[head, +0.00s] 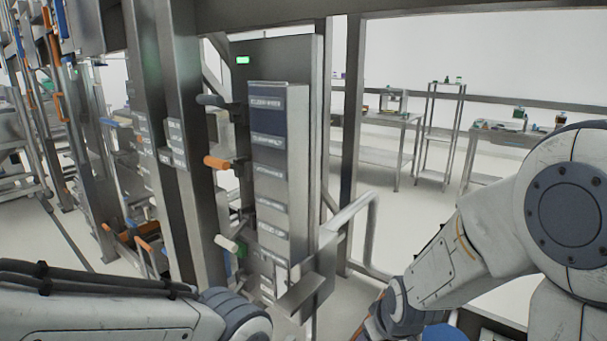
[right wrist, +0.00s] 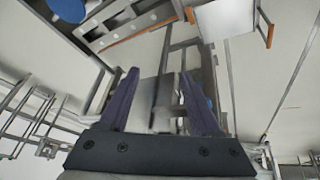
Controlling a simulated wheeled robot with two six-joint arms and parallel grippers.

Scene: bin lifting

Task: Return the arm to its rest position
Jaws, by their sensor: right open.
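My right arm comes in from the right in the head view and bends down to the lower edge, where its gripper is out of frame. In the right wrist view my right gripper (right wrist: 158,92) is open, with two dark fingers apart and nothing between them. My left arm crosses the lower left corner of the head view, and its gripper is not visible.
A tall grey cabinet (head: 276,180) with levers and a green light stands ahead, with a metal handrail (head: 352,215) beside it. Steel frames with coloured handles fill the left. Work tables (head: 385,150) stand far back right, with open floor before them.

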